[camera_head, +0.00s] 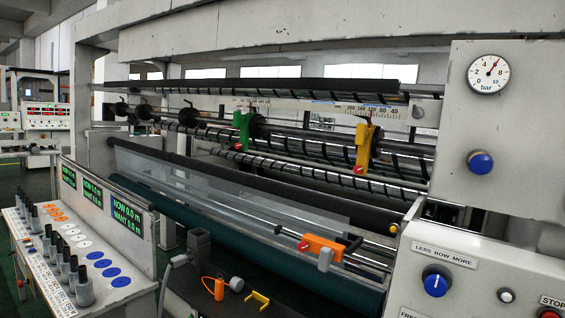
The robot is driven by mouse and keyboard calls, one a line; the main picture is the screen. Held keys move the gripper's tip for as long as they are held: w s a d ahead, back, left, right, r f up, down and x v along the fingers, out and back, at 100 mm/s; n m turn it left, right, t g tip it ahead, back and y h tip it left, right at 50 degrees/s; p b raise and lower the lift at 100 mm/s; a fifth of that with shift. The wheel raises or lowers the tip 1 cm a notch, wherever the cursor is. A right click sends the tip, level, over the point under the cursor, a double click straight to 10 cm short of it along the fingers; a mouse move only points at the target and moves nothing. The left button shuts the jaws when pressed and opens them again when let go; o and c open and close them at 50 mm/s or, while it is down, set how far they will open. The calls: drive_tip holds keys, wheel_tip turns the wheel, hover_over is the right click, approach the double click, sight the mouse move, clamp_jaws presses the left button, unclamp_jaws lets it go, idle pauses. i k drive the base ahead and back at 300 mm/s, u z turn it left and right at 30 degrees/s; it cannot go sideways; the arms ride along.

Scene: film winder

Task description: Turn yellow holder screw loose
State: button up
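The yellow holder (365,146) sits on the dark shafts of the winder, right of the middle and below the white number scale (350,109). A small dark part shows at its top, and a small red part (359,168) shows at its lower left. I cannot tell for sure which of these is the screw, or how tight it is. A green holder (242,130) of similar shape sits further left on the same shafts. My gripper does not show in this view.
An orange tool-like part (321,247) lies along a rod in front of the film. A white panel with a blue knob (436,281) stands at the lower right, and a gauge (488,74) is above. A sloped bench (85,255) with discs and grey posts stands at the left.

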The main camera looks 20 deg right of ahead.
sight(358, 170)
drive_tip(key=z, duration=0.1)
drive_tip(key=i, duration=1.35)
drive_tip(key=z, duration=0.9)
drive_tip(key=i, duration=0.5)
drive_tip(key=z, duration=0.4)
